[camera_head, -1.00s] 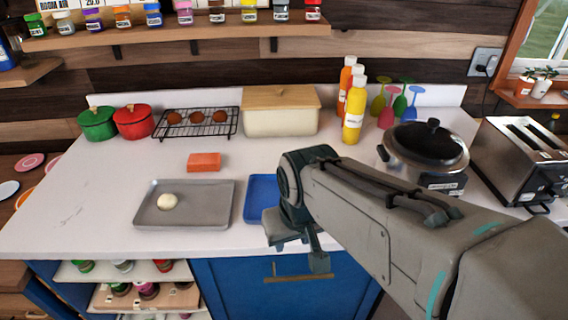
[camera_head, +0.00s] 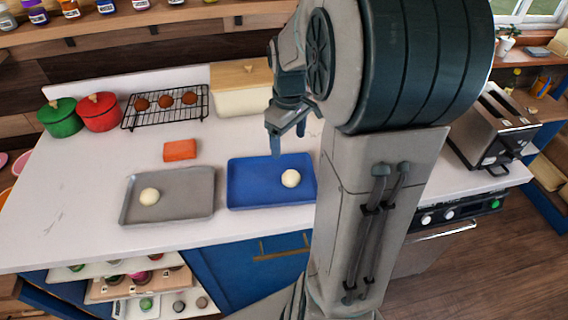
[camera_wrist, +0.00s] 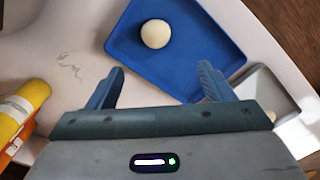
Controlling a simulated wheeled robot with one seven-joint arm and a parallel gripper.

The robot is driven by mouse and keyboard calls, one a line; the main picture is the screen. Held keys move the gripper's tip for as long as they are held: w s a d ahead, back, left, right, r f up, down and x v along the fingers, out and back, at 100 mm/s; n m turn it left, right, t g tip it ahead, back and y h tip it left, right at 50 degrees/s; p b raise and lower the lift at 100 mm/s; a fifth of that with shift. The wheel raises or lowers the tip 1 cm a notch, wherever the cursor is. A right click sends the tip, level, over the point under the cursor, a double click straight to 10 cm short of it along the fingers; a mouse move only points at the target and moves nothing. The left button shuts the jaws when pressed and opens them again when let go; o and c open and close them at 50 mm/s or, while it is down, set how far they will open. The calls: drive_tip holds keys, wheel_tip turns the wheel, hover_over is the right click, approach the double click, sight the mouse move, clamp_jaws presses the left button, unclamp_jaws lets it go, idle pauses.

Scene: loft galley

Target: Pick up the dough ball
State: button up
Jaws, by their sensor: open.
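One pale dough ball (camera_head: 291,178) sits on the blue tray (camera_head: 240,198), toward its right side. A second dough ball (camera_head: 149,196) sits on the grey tray (camera_head: 190,207) to the left. My gripper (camera_head: 288,140) is open and empty, above the counter near the back of the blue tray. In the wrist view, the dough ball (camera_wrist: 155,33) on the blue tray (camera_wrist: 185,72) lies ahead of my gripper (camera_wrist: 162,72), apart from the spread fingers. The grey tray (camera_wrist: 262,85) shows at the right there, partly hidden.
An orange block (camera_head: 180,149) lies behind the grey tray. A wire rack (camera_head: 165,108) with brown balls, red (camera_head: 99,113) and green (camera_head: 60,118) pots and a lidded cream box (camera_head: 240,98) stand at the back. A toaster (camera_head: 490,130) stands right.

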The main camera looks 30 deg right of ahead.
hover_over(291, 173)
drive_tip(key=f, duration=0.7)
drive_tip(key=shift+a+f, duration=0.35)
drive_tip(key=shift+f, duration=0.05)
drive_tip(key=shift+d+f+p, duration=0.2)
drive_tip(key=shift+f, duration=1.1)
drive_tip(key=shift+d+f+p, duration=0.2)
drive_tip(key=shift+f, duration=1.1)
drive_tip(key=c, duration=1)
